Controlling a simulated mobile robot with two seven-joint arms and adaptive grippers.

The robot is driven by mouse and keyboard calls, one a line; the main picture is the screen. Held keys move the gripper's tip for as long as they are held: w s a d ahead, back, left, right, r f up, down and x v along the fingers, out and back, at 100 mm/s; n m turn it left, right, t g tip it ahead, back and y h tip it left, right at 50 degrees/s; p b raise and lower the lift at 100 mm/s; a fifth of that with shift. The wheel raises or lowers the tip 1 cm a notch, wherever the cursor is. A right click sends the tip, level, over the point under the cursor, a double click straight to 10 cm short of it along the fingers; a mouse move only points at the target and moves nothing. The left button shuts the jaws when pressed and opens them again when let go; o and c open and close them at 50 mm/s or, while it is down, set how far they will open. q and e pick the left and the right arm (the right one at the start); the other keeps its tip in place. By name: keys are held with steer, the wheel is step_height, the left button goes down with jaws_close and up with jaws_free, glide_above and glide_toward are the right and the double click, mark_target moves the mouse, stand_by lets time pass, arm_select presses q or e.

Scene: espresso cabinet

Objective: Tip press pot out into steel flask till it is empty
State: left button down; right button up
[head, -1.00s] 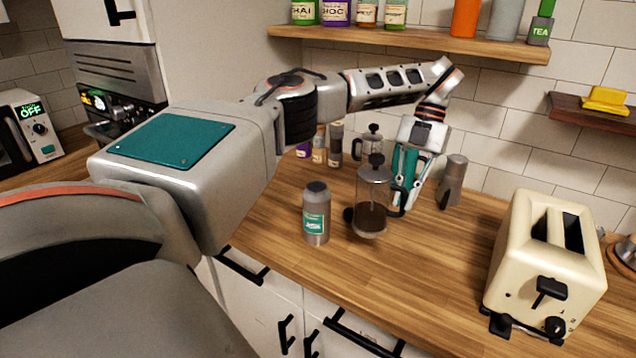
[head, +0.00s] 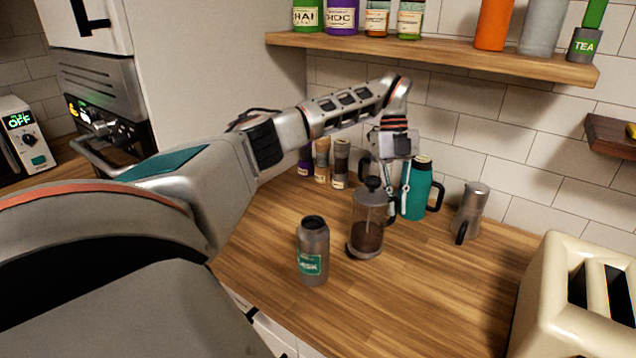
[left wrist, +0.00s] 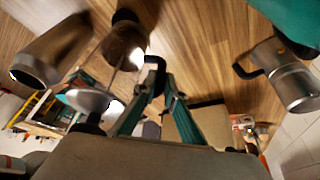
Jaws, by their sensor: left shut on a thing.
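The press pot (head: 368,232) is clear glass with a dark lid and plunger knob. It is upright, with dark contents in its lower part. My left gripper (head: 393,208) is shut on its black handle at the right side. The handle also shows between the fingers in the left wrist view (left wrist: 154,78). I cannot tell whether the pot's base touches the counter. The steel flask (head: 313,255), grey with a teal label, stands upright to the left of the pot, apart from it; it also shows in the left wrist view (left wrist: 52,50). My right gripper is not in view.
A teal jug (head: 417,192) with a black handle stands close behind my left gripper. A moka pot (head: 470,210) is further right, and a cream toaster (head: 560,300) at the right edge. Several jars stand at the back. The counter (head: 430,300) in front is clear.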

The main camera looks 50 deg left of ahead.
arm_select(q)
steer(key=shift+w+a+r, duration=0.1)
steer(key=shift+w+a, duration=0.05)
steer(key=shift+w, duration=0.1)
steer(key=shift+s, duration=0.1)
steer(key=shift+r, duration=0.1)
